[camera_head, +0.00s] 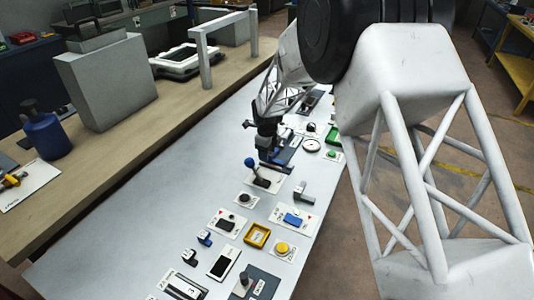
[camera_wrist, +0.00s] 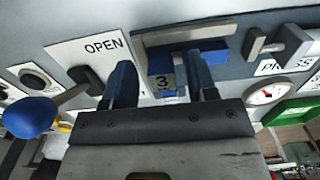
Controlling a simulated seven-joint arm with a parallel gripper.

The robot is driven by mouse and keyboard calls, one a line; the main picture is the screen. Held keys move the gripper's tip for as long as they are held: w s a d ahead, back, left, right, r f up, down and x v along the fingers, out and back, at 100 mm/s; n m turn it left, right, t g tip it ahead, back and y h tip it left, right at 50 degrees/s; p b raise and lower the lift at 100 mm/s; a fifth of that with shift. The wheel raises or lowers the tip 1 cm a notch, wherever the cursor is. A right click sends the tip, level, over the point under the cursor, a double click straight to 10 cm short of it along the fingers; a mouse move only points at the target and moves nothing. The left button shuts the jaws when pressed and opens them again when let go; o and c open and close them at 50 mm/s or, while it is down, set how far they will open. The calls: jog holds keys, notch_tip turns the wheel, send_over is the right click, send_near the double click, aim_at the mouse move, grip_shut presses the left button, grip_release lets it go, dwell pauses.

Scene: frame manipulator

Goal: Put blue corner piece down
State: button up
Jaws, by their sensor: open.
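My gripper (camera_wrist: 163,88) is open, its two dark blue fingers pointing at the panel in the wrist view. A small blue piece (camera_head: 205,238) lies nearer on the table.
A lever with a blue ball knob (camera_wrist: 30,117) stands left of my gripper, beside a white plate marked "OPEN" (camera_wrist: 95,50). A round gauge (camera_wrist: 264,94) and a green tray (camera_wrist: 290,112) are at the right. A yellow frame (camera_head: 257,236) stands nearer. The table's left side is clear.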

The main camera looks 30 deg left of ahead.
notch_tip(320, 180, up, 12)
jog(key=shift+f, duration=0.15)
dwell(0.4)
dwell(0.6)
jog(key=s+d+r+n, duration=0.3)
jog(key=d+r, duration=0.3)
jog(key=d, duration=0.5)
jog(key=s+d+r+n+t, duration=0.15)
jog(key=s+d+r, duration=0.35)
jog(key=d, duration=0.7)
jog(key=s+d+r+n, duration=0.2)
jog(key=d+r+n, duration=0.2)
jog(key=d+r, duration=0.5)
jog(key=s+d+f+n, duration=0.1)
jog(key=s+d+n, duration=0.3)
jog(key=s+d, duration=0.8)
jog(key=s+d+f+n+t, duration=0.1)
jog(key=s+d+n, duration=0.4)
jog(key=s+d, duration=0.7)
jog(key=s+f, duration=0.1)
jog(key=s, duration=0.4)
jog(key=shift+d+f, duration=0.2)
jog(key=shift+d, duration=0.1)
